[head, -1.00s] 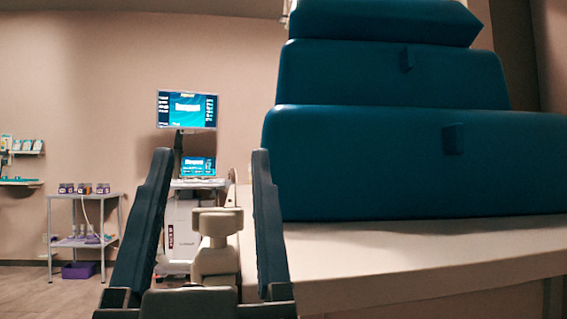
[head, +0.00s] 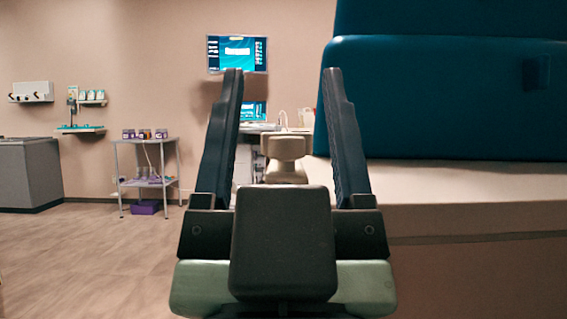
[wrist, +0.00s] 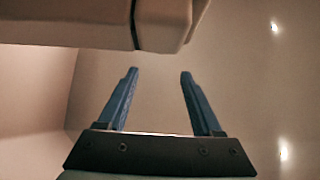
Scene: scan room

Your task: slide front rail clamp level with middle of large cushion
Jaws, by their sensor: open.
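The large blue cushion (head: 430,100) stands upright on the beige couch top (head: 440,188) at the right of the head view. A beige blocky piece (head: 284,148), which looks like the front rail clamp, shows between my fingers beside the couch edge. My gripper (head: 283,72) is open and empty, its two dark fingers pointing ahead on either side of this piece in the picture. I cannot tell the distance between them. In the wrist view my gripper (wrist: 158,72) is open too, with a beige body with a dark seam (wrist: 100,18) above the fingertips. The rail itself is not clearly visible.
A smaller blue cushion (head: 430,15) shows above the large one. A cart with screens (head: 237,55) stands behind the fingers. A small shelf trolley (head: 147,165) and a grey cabinet (head: 28,172) stand at the left. The floor at the left is free.

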